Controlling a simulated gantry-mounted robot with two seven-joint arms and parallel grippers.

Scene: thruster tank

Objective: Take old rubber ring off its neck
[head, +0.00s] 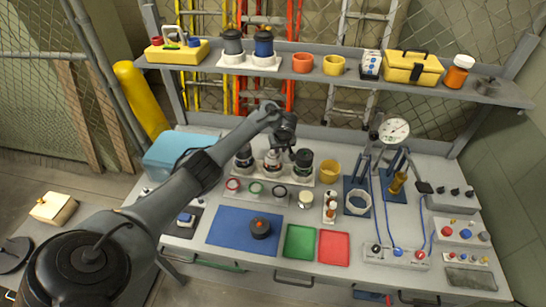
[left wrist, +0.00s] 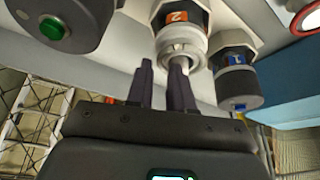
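A canister with an orange label marked 2 (left wrist: 178,17) has a white neck (left wrist: 181,47) facing my left gripper. In the head view it is the middle canister (head: 272,161) of three in the white rack (head: 328,176). I cannot make out a separate rubber ring on the neck. My left gripper (left wrist: 162,64) is open, with a gap between its dark fingers. The right-hand finger in the wrist view overlaps the neck's end; I cannot tell whether they touch. In the head view my left gripper (head: 282,148) is at the rack. My right gripper is out of view.
A blue-labelled canister (left wrist: 235,78) and a green-buttoned one (left wrist: 52,28) flank the middle canister closely. Coloured rings, including a red one (head: 233,185), lie before the rack. A blue mat (head: 228,229) holds a dark round part (head: 260,228). A shelf (head: 345,77) runs above.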

